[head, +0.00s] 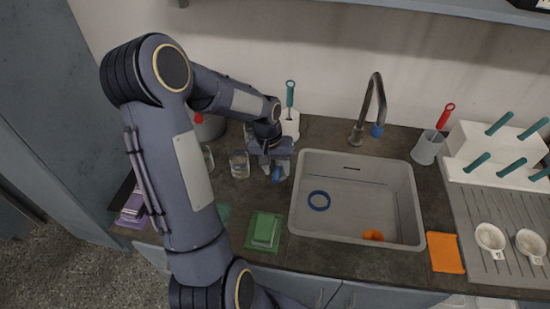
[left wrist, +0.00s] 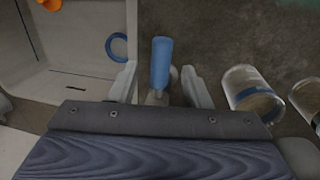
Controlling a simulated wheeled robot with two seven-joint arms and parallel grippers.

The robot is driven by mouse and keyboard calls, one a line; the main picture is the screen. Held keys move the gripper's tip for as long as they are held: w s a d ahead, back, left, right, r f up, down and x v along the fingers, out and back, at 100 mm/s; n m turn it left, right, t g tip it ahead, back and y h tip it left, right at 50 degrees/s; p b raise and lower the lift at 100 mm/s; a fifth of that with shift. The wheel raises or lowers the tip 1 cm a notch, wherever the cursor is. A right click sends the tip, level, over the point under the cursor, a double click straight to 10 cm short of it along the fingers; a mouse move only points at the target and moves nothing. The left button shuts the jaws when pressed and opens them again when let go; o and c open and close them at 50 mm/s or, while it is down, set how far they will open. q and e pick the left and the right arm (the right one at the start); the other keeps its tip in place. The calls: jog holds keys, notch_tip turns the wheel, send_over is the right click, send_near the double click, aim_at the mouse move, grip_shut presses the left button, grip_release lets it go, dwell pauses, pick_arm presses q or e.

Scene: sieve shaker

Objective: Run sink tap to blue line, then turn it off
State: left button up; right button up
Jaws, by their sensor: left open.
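I see no water stream. My left gripper (head: 275,167) is open at the sink's left edge. In the left wrist view a blue upright handle (left wrist: 160,62) on a pale base stands between its parted fingers, apart from both as far as I can tell. A thin dark bluish line (left wrist: 68,72) marks the sink wall; whether it is the blue line is unclear. My right gripper is out of view.
A blue ring (head: 318,201) and an orange piece (head: 373,235) lie in the sink. Glass jars, one (head: 239,163), stand left of my gripper.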

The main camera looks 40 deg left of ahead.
pick_arm(q)
jog(key=shift+f, duration=0.2)
jog(key=shift+c, duration=0.3)
grip_shut()
dwell(0.4)
